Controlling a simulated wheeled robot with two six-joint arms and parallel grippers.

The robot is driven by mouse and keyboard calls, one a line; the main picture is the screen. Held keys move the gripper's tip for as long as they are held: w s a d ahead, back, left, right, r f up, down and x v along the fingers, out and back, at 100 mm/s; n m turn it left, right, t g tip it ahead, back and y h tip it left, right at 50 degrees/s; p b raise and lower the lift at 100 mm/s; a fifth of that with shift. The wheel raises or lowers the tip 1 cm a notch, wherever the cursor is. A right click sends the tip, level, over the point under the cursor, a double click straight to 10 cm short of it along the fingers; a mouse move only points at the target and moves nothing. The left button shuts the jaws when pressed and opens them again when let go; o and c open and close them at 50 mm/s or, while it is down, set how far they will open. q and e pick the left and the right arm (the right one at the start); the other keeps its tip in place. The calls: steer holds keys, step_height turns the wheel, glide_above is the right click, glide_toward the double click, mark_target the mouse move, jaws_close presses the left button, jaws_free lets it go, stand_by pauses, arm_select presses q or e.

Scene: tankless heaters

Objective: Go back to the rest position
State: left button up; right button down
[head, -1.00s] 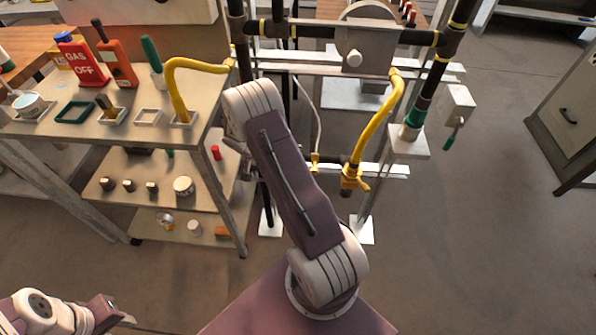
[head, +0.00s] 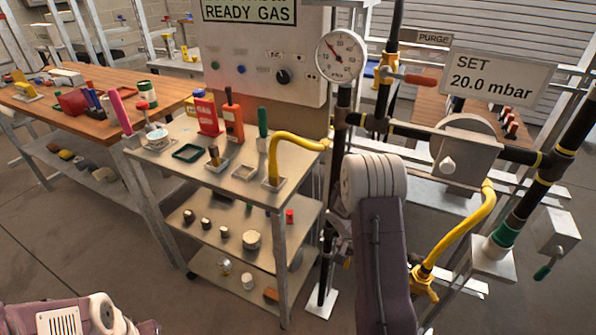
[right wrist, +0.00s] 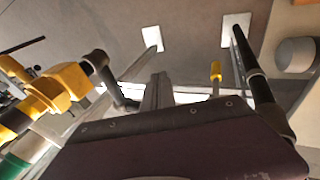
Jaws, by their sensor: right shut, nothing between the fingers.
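My right arm (head: 383,250) rises from the bottom of the head view, in front of the black and yellow pipe rig. Its gripper is hidden there behind the arm. In the right wrist view my right gripper (right wrist: 157,92) shows as narrow grey fingers close together, shut and empty. It is over the floor between pipes and apart from them as far as I can tell. My left arm (head: 75,318) shows only at the bottom left of the head view, and its fingers are out of frame.
A pressure gauge (head: 341,55) and a yellow hose (head: 462,228) are on the rig near my right arm. A metal cart (head: 225,178) with tools stands left of it. A wooden bench (head: 120,80) is farther left. Open floor (head: 90,240) lies at lower left.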

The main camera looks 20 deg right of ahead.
steer(key=w+a+r+n+t, duration=0.2)
steer(key=w+a+r+t, duration=0.1)
steer(key=a+r, duration=0.7)
steer(key=s+a+f+n+y, duration=0.1)
steer(key=s+a+n+y, duration=0.2)
steer(key=a, duration=0.4)
steer(key=s+a+n+y, duration=0.2)
steer(key=s+a+n, duration=0.1)
steer(key=s+a, duration=0.3)
step_height(320, 180, up, 22)
steer(key=n+p, duration=0.1)
steer(key=p, duration=2.1)
steer(key=shift+w+r+p, duration=0.25)
steer(key=shift+p, duration=0.1)
steer(key=shift+f, duration=0.1)
